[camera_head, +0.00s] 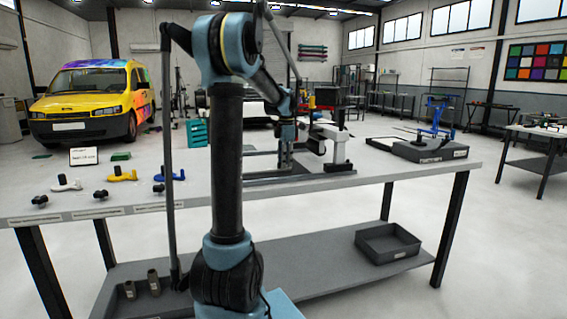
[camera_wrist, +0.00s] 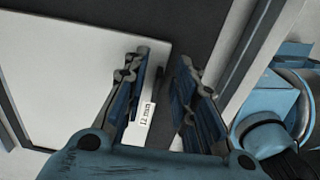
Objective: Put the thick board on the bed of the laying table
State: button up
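A white board (camera_wrist: 70,85) with a "12 mm" label (camera_wrist: 147,113) lies flat under my gripper in the wrist view, on a dark grey surface (camera_wrist: 190,25). My gripper (camera_wrist: 172,65) is open, with a clear gap between its blue-padded fingers. The board's right edge runs through that gap in the picture, and the left finger covers part of the board. I cannot tell whether either finger touches it. In the head view my arm reaches over the long grey table (camera_head: 400,172), toward a low dark frame (camera_head: 310,181). The board is not clearly visible there.
A white-and-black device (camera_head: 335,140) stands right of my arm. A grey box (camera_head: 430,150) sits at the table's right end. Yellow (camera_head: 122,175) and white (camera_head: 66,184) tools lie at the left. The lower shelf holds a dark tray (camera_head: 388,243). The right front tabletop is clear.

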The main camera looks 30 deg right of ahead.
notch_tip(320, 180, up, 12)
jog(key=shift+s, duration=0.15)
dwell(0.3)
jog(key=s+a+f+m, duration=0.2)
jog(key=a, duration=0.7)
jog(key=s+a+f+m, duration=0.2)
jog(key=s+a+f, duration=0.1)
jog(key=a, duration=0.5)
jog(key=s+a+f+m+t, duration=0.1)
jog(key=s+a+f+m, duration=0.2)
jog(key=a, duration=0.6)
jog(key=shift+a+f, duration=0.15)
jog(key=shift+a, duration=0.2)
jog(key=s+a+f+m, duration=0.4)
jog(key=s+a+f, duration=0.3)
jog(key=s+f, duration=0.1)
jog(key=s+a+f+m+t, duration=0.1)
jog(key=s+a+f+m, duration=0.3)
jog(key=s+a+f, duration=0.3)
notch_tip(320, 180, down, 4)
jog(key=shift+s+a+f, duration=0.25)
jog(key=shift+s, duration=0.5)
jog(key=shift+w+d+f, duration=0.1)
jog(key=shift+w+f, duration=0.1)
jog(key=shift+w, duration=0.25)
